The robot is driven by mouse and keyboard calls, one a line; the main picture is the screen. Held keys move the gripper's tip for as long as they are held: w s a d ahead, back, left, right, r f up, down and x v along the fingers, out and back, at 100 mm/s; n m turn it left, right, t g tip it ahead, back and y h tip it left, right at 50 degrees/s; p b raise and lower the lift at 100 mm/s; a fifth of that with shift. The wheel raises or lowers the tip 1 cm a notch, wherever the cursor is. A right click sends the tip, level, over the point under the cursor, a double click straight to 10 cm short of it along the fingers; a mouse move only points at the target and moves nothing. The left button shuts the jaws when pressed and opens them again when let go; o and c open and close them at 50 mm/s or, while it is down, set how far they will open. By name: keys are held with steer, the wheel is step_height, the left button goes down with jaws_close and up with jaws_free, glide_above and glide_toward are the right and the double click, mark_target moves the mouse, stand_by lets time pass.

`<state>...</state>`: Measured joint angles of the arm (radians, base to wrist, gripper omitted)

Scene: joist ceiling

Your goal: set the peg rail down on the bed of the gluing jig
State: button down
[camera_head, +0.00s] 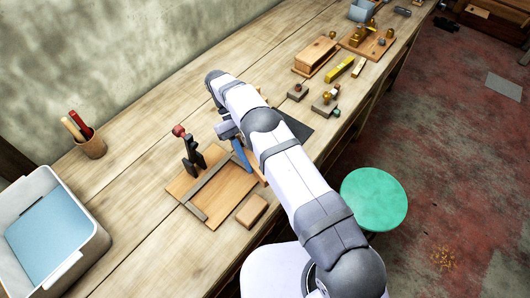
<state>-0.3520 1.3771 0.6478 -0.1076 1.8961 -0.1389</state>
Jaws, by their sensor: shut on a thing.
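The gluing jig (232,186) is a flat wooden board on the bench, left of my arm. A dark bar (207,188) crosses it, and a dark toggle clamp (192,158) with a red knob stands upright at its far left side. My gripper (243,158) is beside the jig's far right edge, partly hidden by my arm. It is shut on a light wooden piece, which seems to be the peg rail (257,165). Only a small part of this piece shows beside my arm; its pegs, full length and height above the bench are hidden.
A small wooden block (251,210) lies near the jig's front edge. A dark mat (296,129) lies partly behind my arm. A white bin (95,243) and a tool cup (91,147) stand left. Planes and blocks (316,56) occupy the far bench. A green stool (375,198) stands right.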

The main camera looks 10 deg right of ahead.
steer(key=shift+s+a+r+m+g+y, duration=0.1)
steer(key=shift+a+r+m+g+y, duration=0.05)
steer(key=shift+a+m+y, duration=0.35)
steer(key=shift+s+a+r+m+g+y, duration=0.1)
steer(key=shift+a+r+m+g+y, duration=0.15)
steer(key=shift+m, duration=0.35)
steer(key=s+a+m+y+b, duration=0.1)
steer(key=a+m+y+b, duration=0.1)
steer(key=a+m+y, duration=0.15)
steer(key=m+t+y+b, duration=0.2)
steer(key=m+y+b, duration=0.3)
steer(key=m, duration=0.4)
glide_above(221, 192)
steer(key=shift+f+y+p, duration=0.15)
steer(key=shift+y+p, duration=0.15)
steer(key=shift+p, duration=0.1)
steer(key=shift+f, duration=0.1)
steer(key=shift+f+b, duration=1.95)
steer(key=shift+f, duration=0.1)
steer(key=shift+f+b, duration=0.4)
steer(key=shift+f, duration=0.55)
steer(key=shift+f, duration=0.3)
